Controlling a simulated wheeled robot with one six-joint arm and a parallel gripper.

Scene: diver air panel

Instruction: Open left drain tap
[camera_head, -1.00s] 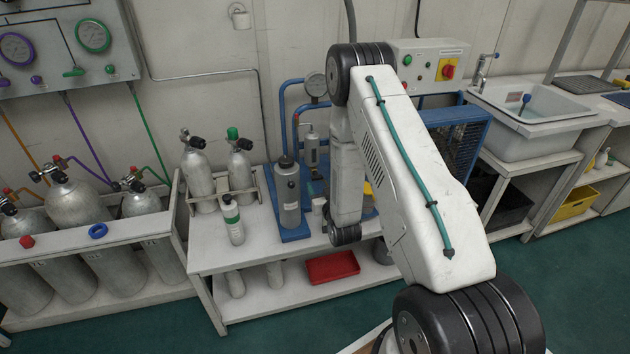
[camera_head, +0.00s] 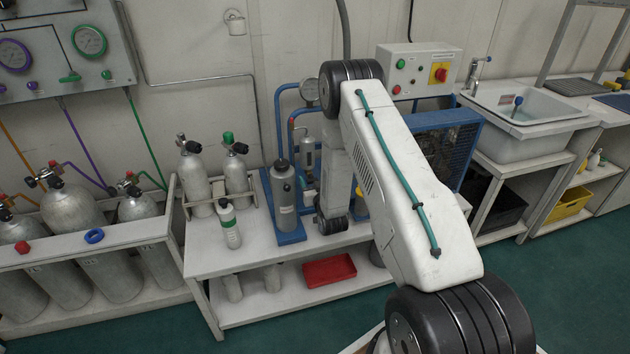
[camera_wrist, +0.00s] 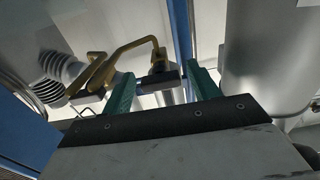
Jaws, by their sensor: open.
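In the wrist view, the two teal fingers of my gripper (camera_wrist: 163,76) are apart, pointing up in the picture. A brass bent lever (camera_wrist: 137,45) and a dark fitting (camera_wrist: 158,81) show beyond and between the fingertips; I cannot tell whether either is touched. I cannot tell if this is the left drain tap. A large grey cylinder (camera_wrist: 262,60) stands close on the right. In the head view, a grey canister (camera_head: 284,200) stands on a blue base (camera_head: 290,238), left of my wrist. My gripper is hidden there behind my arm.
A blue upright bar (camera_wrist: 182,35) and a ribbed grey part (camera_wrist: 50,92) flank the lever in the wrist view. A white bench (camera_head: 215,262) holds small cylinders (camera_head: 195,183). A red tray (camera_head: 329,270) lies on its lower shelf. A control box (camera_head: 420,70) hangs behind.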

